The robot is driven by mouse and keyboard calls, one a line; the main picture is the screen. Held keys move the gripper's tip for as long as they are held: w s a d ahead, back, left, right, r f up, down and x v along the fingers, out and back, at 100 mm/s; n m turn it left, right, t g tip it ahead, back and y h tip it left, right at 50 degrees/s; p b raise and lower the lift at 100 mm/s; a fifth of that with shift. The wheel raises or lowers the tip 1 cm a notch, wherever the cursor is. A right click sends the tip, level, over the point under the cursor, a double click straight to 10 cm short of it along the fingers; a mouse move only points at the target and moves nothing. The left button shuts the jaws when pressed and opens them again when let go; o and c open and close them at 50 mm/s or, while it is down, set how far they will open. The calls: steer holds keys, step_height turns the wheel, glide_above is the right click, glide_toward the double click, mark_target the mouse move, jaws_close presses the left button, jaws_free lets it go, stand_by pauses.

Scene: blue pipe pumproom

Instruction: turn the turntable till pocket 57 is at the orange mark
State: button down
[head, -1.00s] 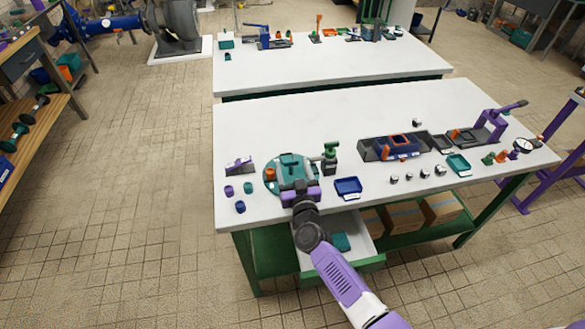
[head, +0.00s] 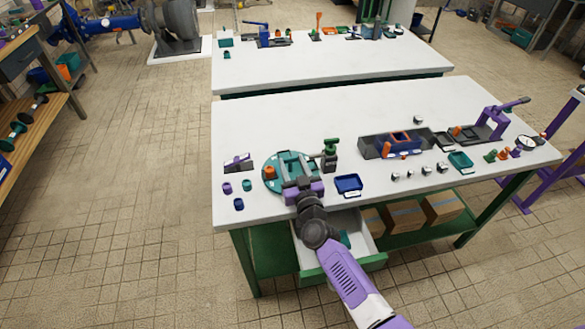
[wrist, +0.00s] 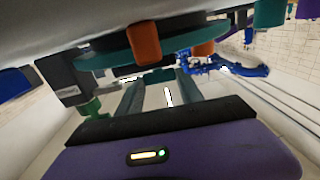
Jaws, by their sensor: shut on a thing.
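The turntable (head: 272,185) is a round teal disc on the near table's front left, left of a green-handled device (head: 329,158). An orange piece (head: 270,172) shows at its left side. My gripper (head: 296,168) reaches over the disc's front from the near edge, its purple body covering part of it. It is shut on a teal part at the turntable; the exact grip is hard to see. In the wrist view the disc (wrist: 110,57) is close to my fingers (wrist: 158,82), with an orange block (wrist: 142,43) beside it. Pocket numbers are not readable, and I cannot tell which orange piece is the mark.
A blue tray (head: 348,184) stands just right of the turntable. Small purple and blue cups (head: 238,204) and a purple-grey stand (head: 238,162) are on the left. An open drawer (head: 312,257) juts out below my arm. The table's middle back is clear.

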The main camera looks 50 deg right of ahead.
steer(key=shift+w+n+t+y+b, duration=0.15)
steer(key=shift+n+t+y+b, duration=0.85)
steer(key=shift+b, duration=2.4)
steer(key=y+b, duration=0.1)
steer(key=b, duration=0.2)
steer(key=n+y+b, duration=0.1)
steer(key=b, duration=0.2)
steer(key=shift+d+y+b, duration=0.3)
steer(key=shift+b, duration=0.05)
steer(key=shift+r+n+y+b, duration=0.2)
steer(key=shift+n+y+b, duration=0.25)
steer(key=shift+b, duration=0.7)
steer(key=shift+s, duration=0.2)
steer(key=c, duration=0.8)
jaws_free()
steer(key=shift+o, duration=0.2)
steer(key=shift+f, duration=0.1)
steer(key=shift+s, duration=0.1)
steer(key=shift+s+f, duration=0.1)
steer(key=shift+s, duration=0.05)
steer(key=s, duration=0.2)
steer(key=s+a, duration=0.1)
steer(key=s, duration=0.2)
steer(key=s+b, duration=0.1)
steer(key=s, duration=0.1)
steer(key=shift+s+a, duration=0.15)
steer(key=shift+a, duration=0.1)
